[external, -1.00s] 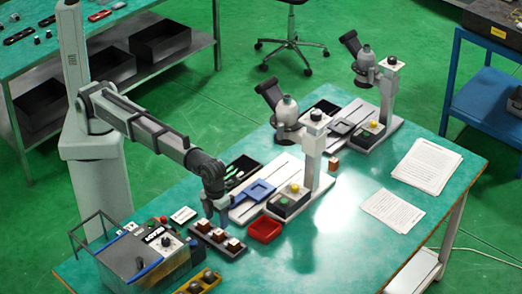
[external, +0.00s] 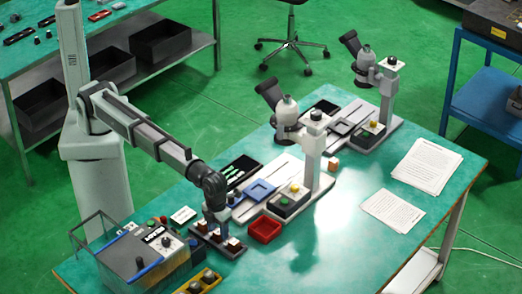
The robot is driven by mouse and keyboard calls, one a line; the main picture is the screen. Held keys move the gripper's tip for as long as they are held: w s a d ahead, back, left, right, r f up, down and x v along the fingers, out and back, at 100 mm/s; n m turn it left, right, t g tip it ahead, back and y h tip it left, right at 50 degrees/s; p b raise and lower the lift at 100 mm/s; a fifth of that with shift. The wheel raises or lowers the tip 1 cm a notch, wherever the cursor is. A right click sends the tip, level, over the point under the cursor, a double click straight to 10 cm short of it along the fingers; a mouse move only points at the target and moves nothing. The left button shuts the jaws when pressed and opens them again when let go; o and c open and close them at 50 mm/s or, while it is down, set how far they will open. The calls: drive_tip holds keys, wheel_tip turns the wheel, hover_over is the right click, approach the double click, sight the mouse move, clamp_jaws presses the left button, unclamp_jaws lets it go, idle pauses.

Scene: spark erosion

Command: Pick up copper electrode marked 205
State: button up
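A dark holder (external: 224,253) near the front left of the table carries a row of small copper-brown electrodes with pale tops. One electrode (external: 233,244) stands at its right end. The marking 205 is too small to read on any of them. My gripper (external: 214,232) points down over the left and middle part of the row, very close to the electrodes and partly hiding them. Whether its fingers are apart or closed on an electrode cannot be made out.
A red tray (external: 265,229) stands just right of the holder. A grey control box (external: 140,257) is to the left, and a yellow holder (external: 204,282) is in front. Two microscope stands (external: 313,150) (external: 388,95) are behind. The table's right front is clear apart from papers (external: 393,213).

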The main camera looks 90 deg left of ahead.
clamp_jaws()
idle(0.5)
